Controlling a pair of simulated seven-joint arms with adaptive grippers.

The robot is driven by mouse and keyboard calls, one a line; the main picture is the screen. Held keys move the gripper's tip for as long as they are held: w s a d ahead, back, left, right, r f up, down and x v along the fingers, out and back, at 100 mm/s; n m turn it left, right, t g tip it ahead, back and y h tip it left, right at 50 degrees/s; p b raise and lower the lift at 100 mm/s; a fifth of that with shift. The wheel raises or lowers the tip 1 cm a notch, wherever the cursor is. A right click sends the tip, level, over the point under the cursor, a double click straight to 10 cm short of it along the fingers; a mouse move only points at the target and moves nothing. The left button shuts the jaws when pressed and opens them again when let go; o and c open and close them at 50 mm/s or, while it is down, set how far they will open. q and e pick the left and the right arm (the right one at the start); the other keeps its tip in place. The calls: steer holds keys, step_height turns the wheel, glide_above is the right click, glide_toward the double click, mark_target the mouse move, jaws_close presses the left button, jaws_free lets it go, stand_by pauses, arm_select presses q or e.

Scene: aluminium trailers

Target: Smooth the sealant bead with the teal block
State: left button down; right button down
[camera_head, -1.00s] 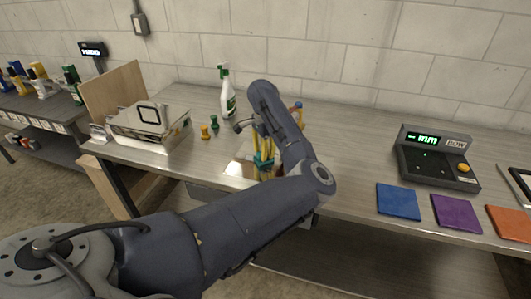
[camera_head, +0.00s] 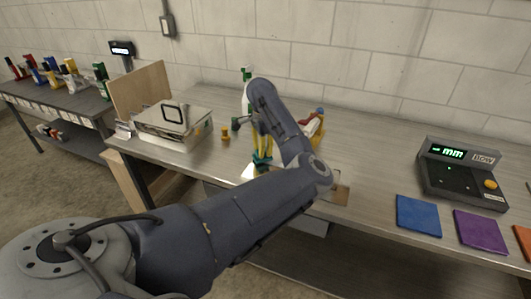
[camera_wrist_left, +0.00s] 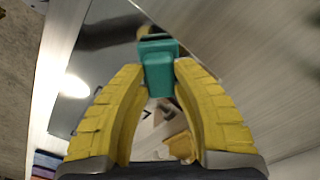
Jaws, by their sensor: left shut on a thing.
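My left gripper (camera_head: 262,148) has yellow fingers. They are shut on the teal block (camera_head: 262,158), which points down over the front part of the workbench. In the left wrist view the teal block (camera_wrist_left: 160,66) sits between the tips of the left gripper (camera_wrist_left: 160,80). A bright metal plate (camera_head: 249,172) shows partly beside and below the block; my arm hides the rest. I cannot tell whether the block touches the plate. I cannot make out the sealant bead in either view. My right gripper is not in view.
A spray bottle (camera_head: 246,91) stands behind the gripper. A metal case (camera_head: 172,133) is to the left. A red and white object (camera_head: 313,125) is right of my arm. A scale (camera_head: 460,176) and blue cloth (camera_head: 418,215) are on the right.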

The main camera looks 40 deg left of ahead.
arm_select(q)
step_height(320, 180, up, 3)
steer(key=shift+d+f, duration=0.15)
steer(key=shift+r, duration=2.4)
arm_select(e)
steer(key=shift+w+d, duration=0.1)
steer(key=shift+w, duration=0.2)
arm_select(q)
steer(key=shift+w, duration=0.1)
